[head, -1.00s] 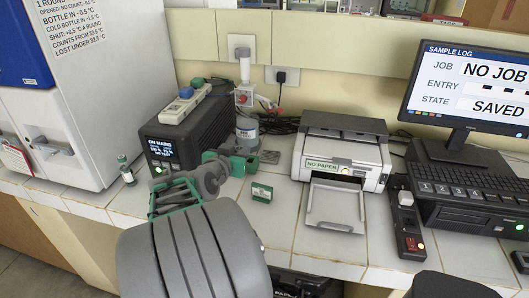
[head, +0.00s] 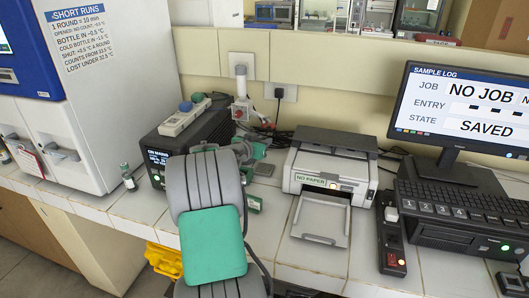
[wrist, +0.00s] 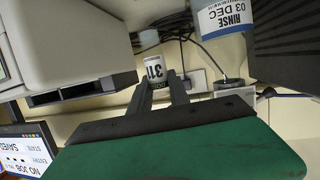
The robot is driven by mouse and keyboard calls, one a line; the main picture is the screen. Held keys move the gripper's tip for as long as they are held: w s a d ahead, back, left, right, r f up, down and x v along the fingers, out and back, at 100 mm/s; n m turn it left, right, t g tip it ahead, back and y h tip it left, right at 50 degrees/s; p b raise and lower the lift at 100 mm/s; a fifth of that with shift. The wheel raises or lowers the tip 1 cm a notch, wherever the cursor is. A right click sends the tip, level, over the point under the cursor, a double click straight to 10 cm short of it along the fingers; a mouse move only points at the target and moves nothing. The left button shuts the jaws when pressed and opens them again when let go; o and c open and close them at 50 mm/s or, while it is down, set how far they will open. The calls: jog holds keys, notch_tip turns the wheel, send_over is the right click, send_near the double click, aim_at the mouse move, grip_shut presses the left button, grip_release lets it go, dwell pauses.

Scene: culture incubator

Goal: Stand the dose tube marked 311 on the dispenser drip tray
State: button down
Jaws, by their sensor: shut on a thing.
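I cannot make out the dispenser drip tray in either view. A bottle labelled RINSE 03 DEC (wrist: 222,20) shows at the top of the wrist view, apart from the tube.
The printer (head: 330,170) has its tray out at the front. A green-capped vial (head: 128,178) stands beside the white incubator (head: 100,90). A monitor (head: 465,110) stands right.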

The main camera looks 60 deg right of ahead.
jog(key=d+f, duration=0.1)
jog(key=f, duration=0.1)
jog(key=d+f+p, duration=0.1)
jog(key=f, duration=0.1)
jog(key=w+d+f, duration=0.1)
jog(key=f, duration=0.1)
jog(key=shift+d+f, duration=0.15)
jog(key=shift+f, duration=0.7)
jog(key=c, duration=1.2)
grip_release()
jog(key=shift+c, duration=0.2)
jog(key=shift+r, duration=0.1)
